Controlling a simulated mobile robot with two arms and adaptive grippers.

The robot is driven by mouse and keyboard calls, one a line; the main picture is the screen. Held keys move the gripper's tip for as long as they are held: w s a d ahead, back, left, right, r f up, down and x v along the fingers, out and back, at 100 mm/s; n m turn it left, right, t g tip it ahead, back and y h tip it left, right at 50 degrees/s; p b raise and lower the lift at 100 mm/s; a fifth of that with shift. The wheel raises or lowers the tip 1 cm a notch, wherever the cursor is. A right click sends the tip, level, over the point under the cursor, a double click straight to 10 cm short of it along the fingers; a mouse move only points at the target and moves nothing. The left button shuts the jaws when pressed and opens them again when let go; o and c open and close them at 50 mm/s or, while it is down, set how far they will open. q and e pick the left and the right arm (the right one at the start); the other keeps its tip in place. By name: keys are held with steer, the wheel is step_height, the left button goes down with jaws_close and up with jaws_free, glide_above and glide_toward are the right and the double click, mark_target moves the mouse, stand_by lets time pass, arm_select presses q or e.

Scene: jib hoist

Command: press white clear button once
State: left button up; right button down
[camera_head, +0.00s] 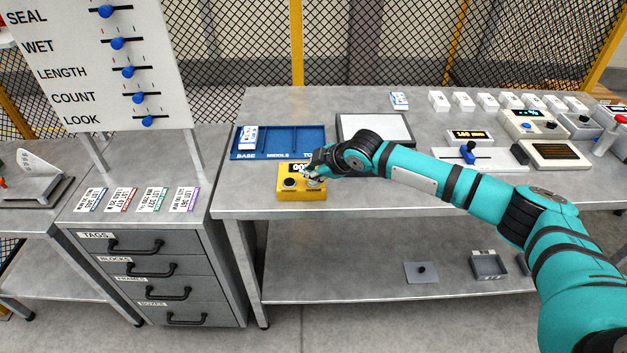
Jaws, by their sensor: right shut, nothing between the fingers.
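A small yellow box (301,194) with a dark display and a black button (290,183) on its left stands near the front edge of the table. A pale button (315,183) on its right side is mostly hidden by my right gripper (312,176). My right gripper is shut and empty, with its fingertips at the right part of the box, over or on that button. I cannot tell whether it touches it. The display is partly covered by the gripper. My left gripper is not in view.
A blue tray (264,154) with a white block in it lies behind the yellow box. A white pad (388,127) lies behind my right arm. Several small boxes and devices fill the right of the table. A drawer cabinet (155,262) stands at left.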

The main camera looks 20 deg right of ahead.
mark_target(312, 182)
steer(key=shift+f, duration=0.15)
stand_by(0.4)
steer(key=shift+f, duration=0.25)
steer(key=shift+f, duration=0.55)
stand_by(0.9)
steer(key=shift+r, duration=0.1)
steer(key=shift+r+p, duration=0.8)
steer(key=shift+p, duration=0.15)
step_height(312, 182, up, 5)
steer(key=p, duration=0.4)
steer(key=shift+p, duration=0.4)
